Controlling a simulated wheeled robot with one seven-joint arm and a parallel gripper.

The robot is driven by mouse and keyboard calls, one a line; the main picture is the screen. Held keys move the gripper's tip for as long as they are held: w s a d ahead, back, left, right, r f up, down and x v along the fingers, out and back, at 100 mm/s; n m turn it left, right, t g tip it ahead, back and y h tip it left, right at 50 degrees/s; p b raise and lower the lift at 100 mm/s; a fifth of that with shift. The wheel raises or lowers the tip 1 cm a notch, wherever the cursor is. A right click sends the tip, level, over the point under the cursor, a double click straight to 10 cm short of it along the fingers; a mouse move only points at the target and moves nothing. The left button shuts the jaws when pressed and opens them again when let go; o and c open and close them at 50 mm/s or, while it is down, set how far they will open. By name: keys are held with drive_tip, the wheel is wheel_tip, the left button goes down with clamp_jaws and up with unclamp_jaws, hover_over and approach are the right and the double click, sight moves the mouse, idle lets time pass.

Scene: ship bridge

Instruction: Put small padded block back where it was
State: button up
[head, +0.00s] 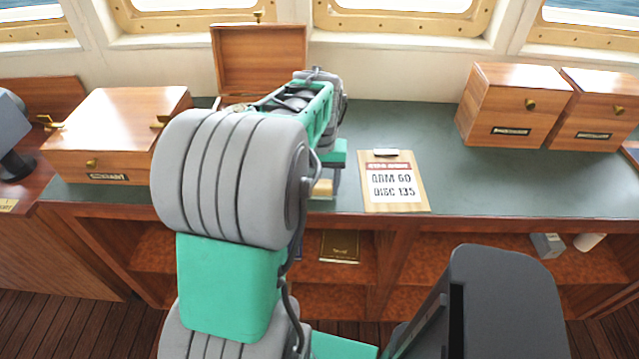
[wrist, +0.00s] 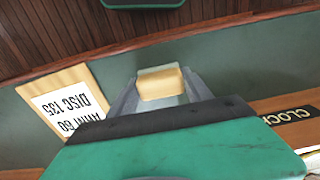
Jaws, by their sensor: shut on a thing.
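A small tan block (wrist: 160,83), which looks like the padded block, is between the two grey fingers of my gripper (wrist: 160,95) in the wrist view. The gripper is shut on it. In the head view a bit of the tan block (head: 322,187) shows below my green gripper body, over the front part of the green counter top (head: 420,130), just left of the clipboard. I cannot tell whether the block touches the counter. My arm hides much of the counter around it.
A clipboard (head: 393,183) with a printed card lies right of the gripper. A wooden box with raised lid (head: 260,60) stands behind my arm. A closed box (head: 115,125) is at left; two boxes (head: 512,105) (head: 597,110) are at right. Shelves below hold a grey block (head: 547,245) and a book (head: 340,246).

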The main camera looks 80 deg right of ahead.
drive_tip(key=shift+f, duration=0.15)
drive_tip(key=shift+f, duration=0.15)
drive_tip(key=o, duration=1.3)
